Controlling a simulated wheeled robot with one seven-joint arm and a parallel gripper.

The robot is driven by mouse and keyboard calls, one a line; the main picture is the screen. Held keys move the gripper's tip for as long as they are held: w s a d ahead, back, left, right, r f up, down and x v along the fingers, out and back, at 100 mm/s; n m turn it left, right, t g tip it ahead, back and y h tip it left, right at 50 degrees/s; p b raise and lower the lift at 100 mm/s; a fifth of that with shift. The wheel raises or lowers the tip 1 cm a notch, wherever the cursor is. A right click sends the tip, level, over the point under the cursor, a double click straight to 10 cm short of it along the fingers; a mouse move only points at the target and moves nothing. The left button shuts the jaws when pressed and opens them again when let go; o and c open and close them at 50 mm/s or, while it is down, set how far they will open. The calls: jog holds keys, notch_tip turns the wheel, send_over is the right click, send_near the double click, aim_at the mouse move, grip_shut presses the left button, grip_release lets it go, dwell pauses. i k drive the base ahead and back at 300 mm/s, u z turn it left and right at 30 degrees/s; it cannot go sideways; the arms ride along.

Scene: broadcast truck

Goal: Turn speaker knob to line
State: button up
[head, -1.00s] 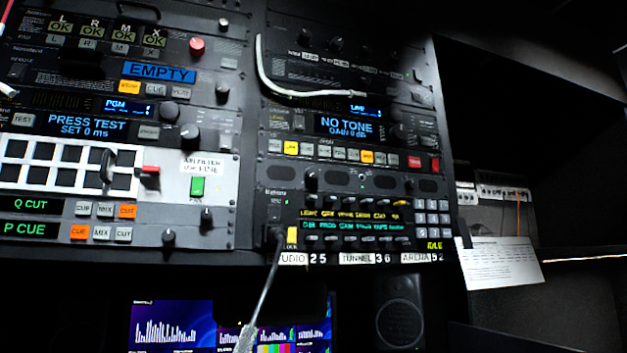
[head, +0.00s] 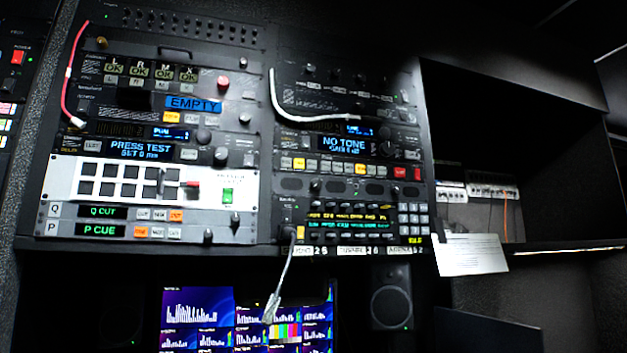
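Two rack columns of dark panels carry several small knobs, and their labels are too small to read. I cannot tell which one is the speaker knob. One dark knob (head: 315,187) sits among dark oval patches on a panel in the right rack (head: 345,188). A black loudspeaker (head: 391,302) stands below the right rack. My gripper is not in view.
A grey cable (head: 282,270) hangs from the right rack's lower left in front of the monitor (head: 198,312). A white cable (head: 287,105) loops across the upper right rack. A paper sheet (head: 470,255) hangs at a shelf edge on the right.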

aim_at(316, 183)
jog(key=k, duration=1.1)
jog(key=u, duration=1.7)
jog(key=i, duration=0.7)
jog(key=z, duration=1.25)
jog(key=i, duration=1)
jog(key=u, duration=0.05)
